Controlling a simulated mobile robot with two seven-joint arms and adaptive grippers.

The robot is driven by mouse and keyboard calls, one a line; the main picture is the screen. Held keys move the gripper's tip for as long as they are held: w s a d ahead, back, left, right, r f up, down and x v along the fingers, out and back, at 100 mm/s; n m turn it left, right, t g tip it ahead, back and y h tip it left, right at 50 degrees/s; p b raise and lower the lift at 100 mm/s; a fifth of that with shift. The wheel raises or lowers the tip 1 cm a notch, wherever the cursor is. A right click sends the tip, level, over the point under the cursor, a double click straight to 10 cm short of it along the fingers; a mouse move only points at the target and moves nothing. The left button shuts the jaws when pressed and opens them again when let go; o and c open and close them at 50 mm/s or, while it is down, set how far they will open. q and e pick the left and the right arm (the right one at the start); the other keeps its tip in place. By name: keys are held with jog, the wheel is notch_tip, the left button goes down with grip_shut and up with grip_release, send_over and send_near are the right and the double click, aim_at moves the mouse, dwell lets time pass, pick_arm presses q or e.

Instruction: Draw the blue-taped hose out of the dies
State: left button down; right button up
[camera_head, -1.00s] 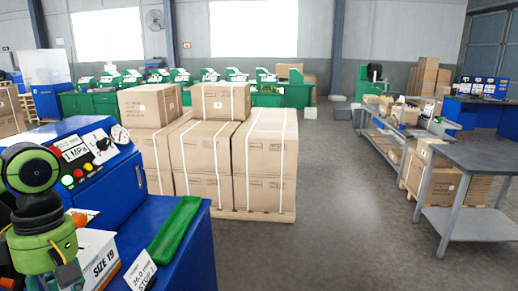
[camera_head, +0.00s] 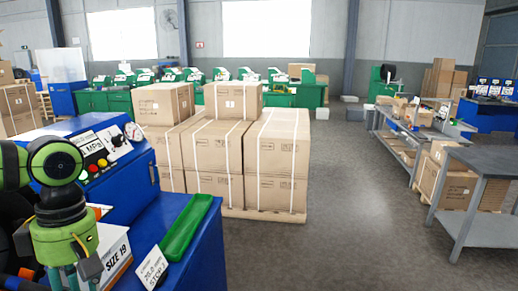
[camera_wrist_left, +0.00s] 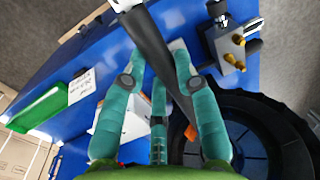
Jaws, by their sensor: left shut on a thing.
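In the left wrist view, my left gripper (camera_wrist_left: 160,60) has its teal fingers closed around a black hose (camera_wrist_left: 152,45). The hose runs from a whitish end at the top edge down between the fingers. I cannot make out blue tape on it. A big round black ring, apparently the crimper's die head (camera_wrist_left: 290,125), lies at the right; the hose looks apart from it, but its lower end is hidden by the gripper. In the head view, my left gripper (camera_head: 66,278) hangs at the lower left beside the blue crimper (camera_head: 140,180), its fingertips cut off by the frame. My right gripper is not in view.
A green tray (camera_head: 186,228), a white card (camera_head: 152,268) and a "SIZE 19" box (camera_head: 114,262) are on the blue bench top. A block with brass fittings (camera_wrist_left: 232,50) stands near the ring. Strapped cartons (camera_head: 215,155) stand beyond; the floor to their right is open.

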pick_arm(q)
jog(key=shift+d, duration=0.25)
grip_release()
dwell(0.7)
notch_tip(320, 180, up, 7)
jog(key=w+p, duration=0.1)
jog(key=p, duration=0.4)
dwell(0.5)
jog(key=shift+f, duration=0.1)
